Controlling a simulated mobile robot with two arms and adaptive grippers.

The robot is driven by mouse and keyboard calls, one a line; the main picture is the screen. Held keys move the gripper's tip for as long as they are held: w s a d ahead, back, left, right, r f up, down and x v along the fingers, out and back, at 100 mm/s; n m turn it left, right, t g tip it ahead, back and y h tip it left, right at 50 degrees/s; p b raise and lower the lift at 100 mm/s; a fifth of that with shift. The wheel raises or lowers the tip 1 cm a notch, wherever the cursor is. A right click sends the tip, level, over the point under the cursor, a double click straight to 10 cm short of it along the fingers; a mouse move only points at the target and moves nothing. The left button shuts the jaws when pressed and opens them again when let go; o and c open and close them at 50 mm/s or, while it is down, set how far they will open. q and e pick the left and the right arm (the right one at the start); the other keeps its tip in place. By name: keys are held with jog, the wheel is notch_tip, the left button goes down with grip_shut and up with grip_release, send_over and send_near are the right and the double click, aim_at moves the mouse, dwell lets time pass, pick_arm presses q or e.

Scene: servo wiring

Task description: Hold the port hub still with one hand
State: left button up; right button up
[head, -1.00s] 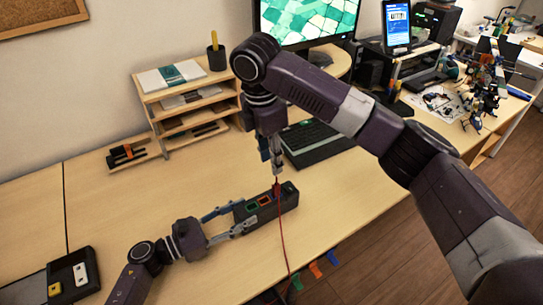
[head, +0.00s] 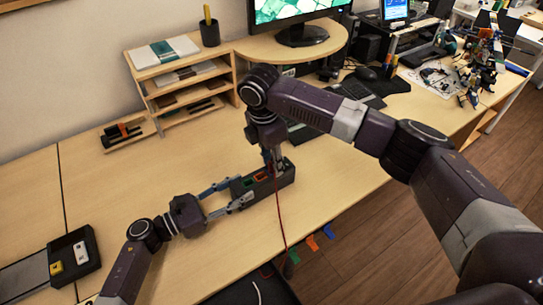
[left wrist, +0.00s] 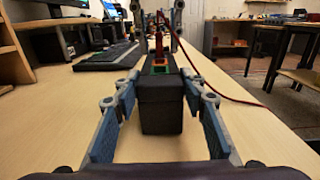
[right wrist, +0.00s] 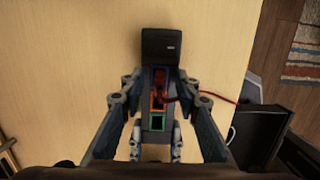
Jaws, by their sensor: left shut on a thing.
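The red cable (head: 281,225) runs off the table's front edge, near coloured tags (head: 312,243). A wooden shelf unit (head: 150,90) and a keyboard (head: 305,130) stand behind. A black tray (head: 85,262) lies at the left.

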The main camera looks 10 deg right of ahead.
jog(key=shift+c, duration=0.7)
grip_shut()
jog(key=c, duration=0.6)
grip_release()
jog(key=shift+r, duration=1.55)
grip_shut()
jog(key=shift+r, duration=1.95)
pick_arm(q)
jog(key=o, duration=1.3)
jog(key=shift+o, duration=0.2)
jog(key=shift+a, duration=0.1)
